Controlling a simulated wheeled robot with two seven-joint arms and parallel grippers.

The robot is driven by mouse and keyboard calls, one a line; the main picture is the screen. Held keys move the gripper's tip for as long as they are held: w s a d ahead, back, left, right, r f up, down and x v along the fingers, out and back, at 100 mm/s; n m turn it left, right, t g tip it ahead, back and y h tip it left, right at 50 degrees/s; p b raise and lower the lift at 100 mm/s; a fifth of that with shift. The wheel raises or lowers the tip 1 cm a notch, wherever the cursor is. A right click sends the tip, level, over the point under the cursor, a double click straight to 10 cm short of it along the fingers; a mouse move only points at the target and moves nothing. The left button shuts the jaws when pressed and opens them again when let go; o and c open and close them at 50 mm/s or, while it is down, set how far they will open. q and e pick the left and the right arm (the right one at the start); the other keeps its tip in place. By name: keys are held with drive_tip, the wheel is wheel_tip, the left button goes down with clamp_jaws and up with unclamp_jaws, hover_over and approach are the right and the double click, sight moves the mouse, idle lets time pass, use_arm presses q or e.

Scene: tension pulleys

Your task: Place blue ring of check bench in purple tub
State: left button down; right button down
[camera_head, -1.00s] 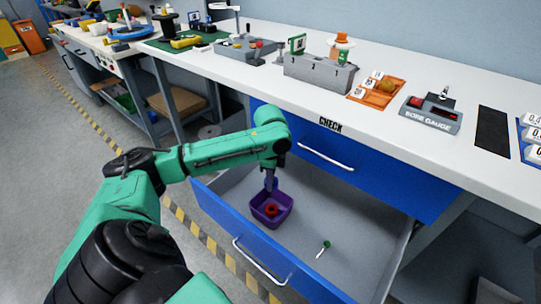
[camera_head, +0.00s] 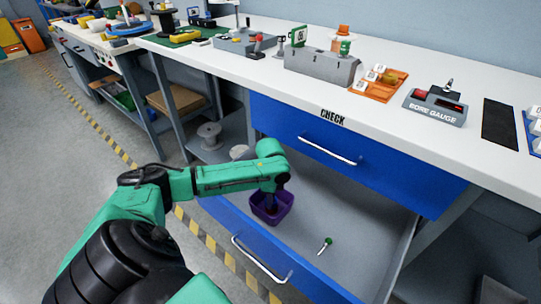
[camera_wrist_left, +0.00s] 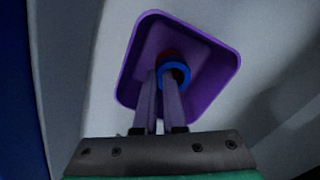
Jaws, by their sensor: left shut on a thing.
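The purple tub (camera_head: 286,212) stands in the open lower drawer of the check bench. In the left wrist view the tub (camera_wrist_left: 222,70) lies under my fingers. My left gripper (camera_head: 270,203) points down into the tub; the wrist view shows its fingertips (camera_wrist_left: 162,80) shut on the blue ring (camera_wrist_left: 178,69). The blue ring is over or inside the tub; its exact height above the floor is hard to tell. A red ring (camera_wrist_left: 168,54) shows partly behind the blue ring, in the tub. In the head view the rings are hidden by my gripper.
A closed blue drawer (camera_head: 390,180) and the white bench top (camera_head: 300,95) overhang the back. The drawer floor to the right is mostly clear.

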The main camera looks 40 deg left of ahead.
use_arm(q)
drive_tip(key=shift+f, duration=0.25)
use_arm(e)
drive_tip(key=shift+s, duration=0.15)
use_arm(q)
drive_tip(key=c, duration=1)
unclamp_jaws()
